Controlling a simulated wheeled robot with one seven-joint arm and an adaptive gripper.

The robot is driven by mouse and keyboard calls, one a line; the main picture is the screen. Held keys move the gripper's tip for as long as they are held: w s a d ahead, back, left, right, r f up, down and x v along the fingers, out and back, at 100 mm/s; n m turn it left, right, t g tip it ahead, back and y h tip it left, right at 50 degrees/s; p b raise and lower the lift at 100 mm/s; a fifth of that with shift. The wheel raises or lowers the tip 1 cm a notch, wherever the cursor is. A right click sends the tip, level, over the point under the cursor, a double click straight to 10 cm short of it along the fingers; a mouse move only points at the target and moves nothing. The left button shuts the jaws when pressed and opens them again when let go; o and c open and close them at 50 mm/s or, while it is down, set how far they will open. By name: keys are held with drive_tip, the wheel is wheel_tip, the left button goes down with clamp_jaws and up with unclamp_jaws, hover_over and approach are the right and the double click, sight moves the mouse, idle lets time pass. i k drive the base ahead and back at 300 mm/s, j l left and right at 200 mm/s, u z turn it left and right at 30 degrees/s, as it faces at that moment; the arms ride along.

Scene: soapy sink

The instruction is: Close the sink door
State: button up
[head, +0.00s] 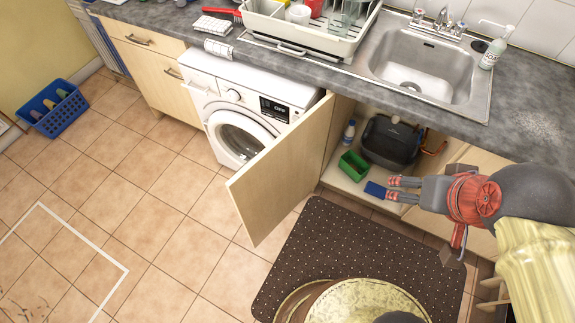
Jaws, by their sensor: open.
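The sink door (282,168) is a pale wooden cabinet door under the counter, hinged at its left side. It stands wide open, swung out into the room in front of the washing machine. My gripper (389,188) is open, in front of the right part of the cabinet opening, with its fingers pointing left. It is apart from the door, to the right of it. A blue item (376,190) lies at the front of the cabinet floor close to the fingertips; I cannot tell whether they touch.
Inside the cabinet are a green box (354,165), a dark bin (390,140) and a bottle (349,132). A washing machine (240,100) stands left of the door. A dark dotted mat (330,240) covers the floor in front. The steel sink (425,65) is above. Tiles at left are mostly clear.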

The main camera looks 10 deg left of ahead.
sight(268, 188)
drive_tip(key=j+z, duration=0.15)
drive_tip(key=j, duration=0.3)
drive_tip(key=j+z, duration=0.15)
drive_tip(key=j, duration=0.3)
drive_tip(key=k+j+z, duration=0.15)
drive_tip(key=j, duration=0.3)
drive_tip(key=j+z, duration=0.15)
drive_tip(key=j, duration=0.3)
drive_tip(key=k+j+z, duration=0.15)
drive_tip(key=j, duration=0.3)
drive_tip(key=k+j+z, duration=0.15)
drive_tip(key=j, duration=0.3)
drive_tip(key=j+z, duration=0.15)
drive_tip(key=j, duration=0.25)
drive_tip(key=k+j+z, duration=0.1)
drive_tip(key=z, duration=0.2)
drive_tip(key=k+j+z, duration=0.1)
drive_tip(key=z, duration=0.2)
drive_tip(key=k, duration=0.1)
